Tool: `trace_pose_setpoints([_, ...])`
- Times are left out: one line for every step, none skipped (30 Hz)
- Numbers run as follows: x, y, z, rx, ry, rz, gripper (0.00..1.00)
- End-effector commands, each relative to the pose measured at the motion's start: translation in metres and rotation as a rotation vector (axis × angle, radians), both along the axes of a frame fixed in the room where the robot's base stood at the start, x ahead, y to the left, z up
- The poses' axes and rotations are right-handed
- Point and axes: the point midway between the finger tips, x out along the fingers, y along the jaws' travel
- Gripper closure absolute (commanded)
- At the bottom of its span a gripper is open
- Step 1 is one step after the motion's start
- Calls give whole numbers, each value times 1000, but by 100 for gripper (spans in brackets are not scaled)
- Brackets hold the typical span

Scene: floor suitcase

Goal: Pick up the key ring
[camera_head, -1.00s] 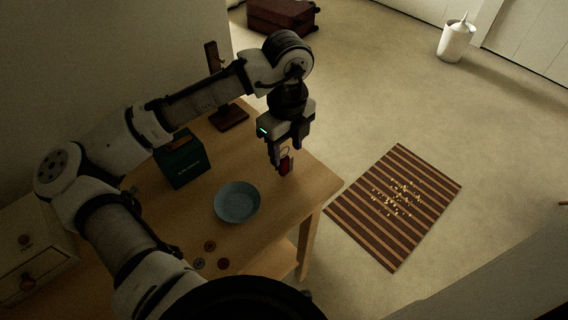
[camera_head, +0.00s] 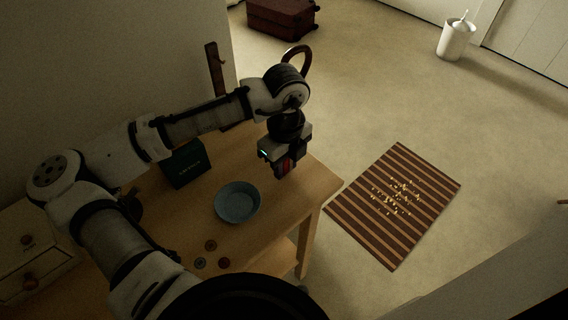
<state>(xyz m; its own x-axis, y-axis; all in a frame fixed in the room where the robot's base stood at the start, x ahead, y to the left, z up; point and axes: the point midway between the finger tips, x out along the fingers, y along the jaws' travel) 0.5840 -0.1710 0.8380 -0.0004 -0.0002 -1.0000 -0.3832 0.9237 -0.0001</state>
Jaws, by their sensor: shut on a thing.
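My gripper (camera_head: 284,170) hangs pointing down above the back right part of the wooden table (camera_head: 262,225). It is shut on the key ring, whose red part (camera_head: 285,163) shows between the dark fingers. The ring itself is mostly hidden by the fingers. The key ring appears to be clear of the tabletop, but the exact height is hard to tell.
A blue bowl (camera_head: 238,203) stands left of and nearer than my gripper. A dark green box (camera_head: 186,164) and a brown wooden stand (camera_head: 214,70) are farther left. A striped mat (camera_head: 395,205) lies on the floor.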

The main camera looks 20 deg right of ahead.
Motion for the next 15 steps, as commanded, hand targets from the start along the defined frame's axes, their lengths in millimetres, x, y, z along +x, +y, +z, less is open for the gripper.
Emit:
trace_pose_setpoints([0,0,0,0,0,0,94])
trace_pose_setpoints([0,0,0,0,0,0,94])
trace_pose_setpoints([0,0,0,0,0,0,94])
trace_pose_setpoints([0,0,0,0,0,0,94])
trace_pose_setpoints([0,0,0,0,0,0,94])
trace_pose_setpoints([0,0,1,0,0,0,94])
trace_pose_setpoints([0,0,1,0,0,0,94])
trace_pose_setpoints([0,0,2,0,0,0,94])
trace_pose_setpoints([0,0,3,0,0,0,94])
trace_pose_setpoints([0,0,5,0,0,0,94])
trace_pose_setpoints([0,0,6,0,0,0,94])
trace_pose_setpoints([0,0,10,0,-1,0,94])
trace_pose_setpoints([1,0,13,0,-2,0,94])
trace_pose_setpoints([1,-1,17,-1,-3,0,94])
trace_pose_setpoints([1,0,24,-1,-3,0,94])
